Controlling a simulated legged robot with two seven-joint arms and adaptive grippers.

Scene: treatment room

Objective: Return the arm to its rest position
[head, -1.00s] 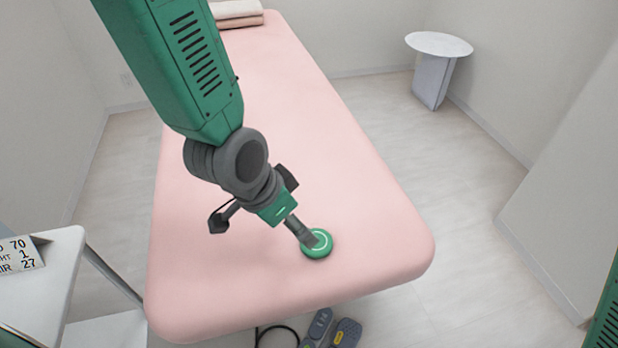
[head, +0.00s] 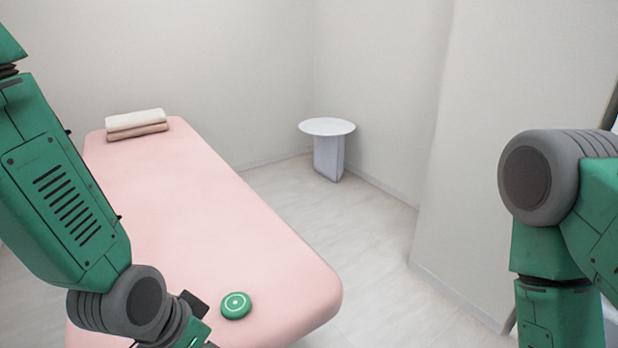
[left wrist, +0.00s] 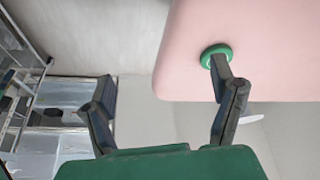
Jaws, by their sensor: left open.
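My left arm comes in from the left in the head view, with its wrist low over the near end of the pink treatment bed (head: 200,215). The left gripper's fingertips are mostly cut off at the bottom there. In the left wrist view the left gripper (left wrist: 165,85) is open, its two fingers wide apart with nothing between them. A round green disc (head: 236,305) lies on the bed's near end, just right of the left gripper. In the left wrist view the disc (left wrist: 216,51) shows behind the tip of one finger. My right arm is at the right of the head view; its gripper is out of view.
Folded towels (head: 137,123) lie at the bed's far end. A small round white side table (head: 327,128) stands on the floor near the back corner. The floor between bed and right wall is clear. The left wrist view shows metal shelving (left wrist: 22,75) at its left.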

